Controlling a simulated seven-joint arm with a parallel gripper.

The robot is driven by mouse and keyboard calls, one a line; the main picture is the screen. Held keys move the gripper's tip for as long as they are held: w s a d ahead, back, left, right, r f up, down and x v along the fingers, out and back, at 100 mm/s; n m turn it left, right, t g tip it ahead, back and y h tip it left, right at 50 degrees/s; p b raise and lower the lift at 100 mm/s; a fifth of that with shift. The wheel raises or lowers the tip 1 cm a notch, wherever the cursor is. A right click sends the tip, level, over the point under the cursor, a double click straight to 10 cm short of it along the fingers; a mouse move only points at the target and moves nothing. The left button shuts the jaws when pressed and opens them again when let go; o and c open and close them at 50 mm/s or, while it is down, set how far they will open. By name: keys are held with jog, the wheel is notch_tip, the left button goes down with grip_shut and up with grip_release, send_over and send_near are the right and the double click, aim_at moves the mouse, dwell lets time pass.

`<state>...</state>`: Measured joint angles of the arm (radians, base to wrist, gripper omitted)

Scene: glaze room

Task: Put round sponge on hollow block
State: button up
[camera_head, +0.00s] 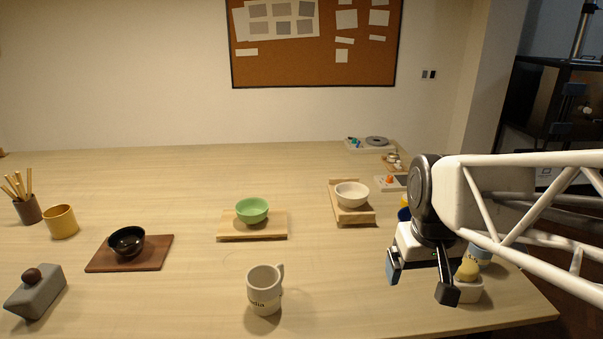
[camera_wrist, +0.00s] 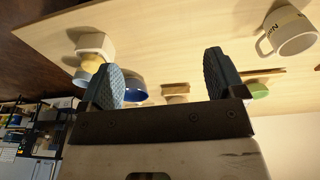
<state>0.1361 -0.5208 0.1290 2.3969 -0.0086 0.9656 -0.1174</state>
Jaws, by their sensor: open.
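The round sponge (camera_head: 467,269) is a small yellow lump near the table's right edge. It appears to rest on top of the hollow block (camera_head: 469,291), a small white block. In the wrist view the sponge (camera_wrist: 93,62) shows against the block (camera_wrist: 96,43), left of my fingers, partly behind the left one. My gripper (camera_head: 420,279) is open and empty, above the table just left of the block. Its two fingers are spread wide in the wrist view (camera_wrist: 160,75), with nothing between them. The block's opening is not clearly visible.
A blue bowl (camera_wrist: 135,88) is close by. A grey mug (camera_head: 263,290) stands front centre. White (camera_head: 351,194), green (camera_head: 252,211) and black (camera_head: 127,241) bowls sit on boards. The table between them is clear.

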jog(key=s+a+f, duration=0.1)
jog(key=s+a, duration=0.3)
jog(key=s, duration=0.2)
jog(key=shift+s+a+f+t, duration=0.3)
jog(key=shift+a, duration=0.05)
dwell(1.0)
